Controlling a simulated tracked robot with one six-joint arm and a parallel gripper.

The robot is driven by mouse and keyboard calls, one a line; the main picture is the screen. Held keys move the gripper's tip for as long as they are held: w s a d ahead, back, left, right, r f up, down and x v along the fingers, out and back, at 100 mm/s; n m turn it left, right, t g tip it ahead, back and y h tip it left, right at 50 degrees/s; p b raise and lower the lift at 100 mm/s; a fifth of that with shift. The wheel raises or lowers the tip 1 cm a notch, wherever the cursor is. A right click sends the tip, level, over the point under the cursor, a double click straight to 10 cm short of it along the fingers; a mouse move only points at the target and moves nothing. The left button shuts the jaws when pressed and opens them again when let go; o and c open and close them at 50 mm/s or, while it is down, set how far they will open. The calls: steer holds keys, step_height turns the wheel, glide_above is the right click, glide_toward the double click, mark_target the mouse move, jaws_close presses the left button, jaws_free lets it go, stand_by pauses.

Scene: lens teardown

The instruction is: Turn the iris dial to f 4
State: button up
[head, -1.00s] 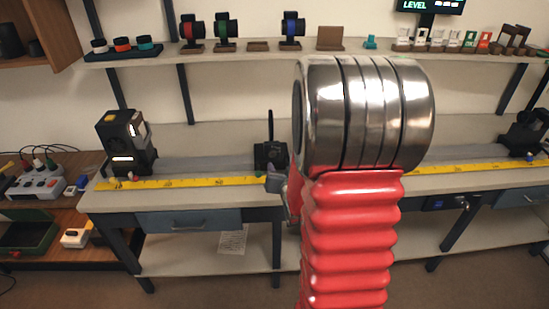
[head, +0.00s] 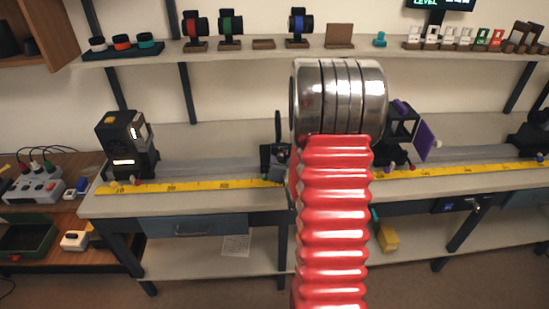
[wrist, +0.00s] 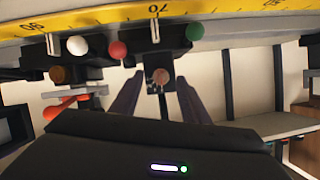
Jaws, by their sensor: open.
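In the wrist view my gripper (wrist: 160,84) is open, with its two dark fingers spread and nothing held between them. A small pinkish-brown round knob (wrist: 160,76) shows in the gap between the fingertips, beneath a dark carrier (wrist: 154,55) by the yellow scale's 70 mark. I cannot tell whether the fingers touch it. I cannot read any f marking, so I cannot say for sure which knob is the iris dial. In the head view my red arm hides the gripper and part of the bench.
A yellow scale (head: 210,184) runs along the bench front. Close by in the wrist view are white (wrist: 77,45), red (wrist: 118,49) and green (wrist: 194,31) knobs. A black frame with a purple panel (head: 426,140) stands right of my arm; a black lamp-like box (head: 126,143) stands at left.

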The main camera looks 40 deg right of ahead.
steer(key=shift+x, duration=0.9)
steer(key=shift+d, duration=0.1)
steer(key=shift+c, duration=0.2)
steer(key=c, duration=1)
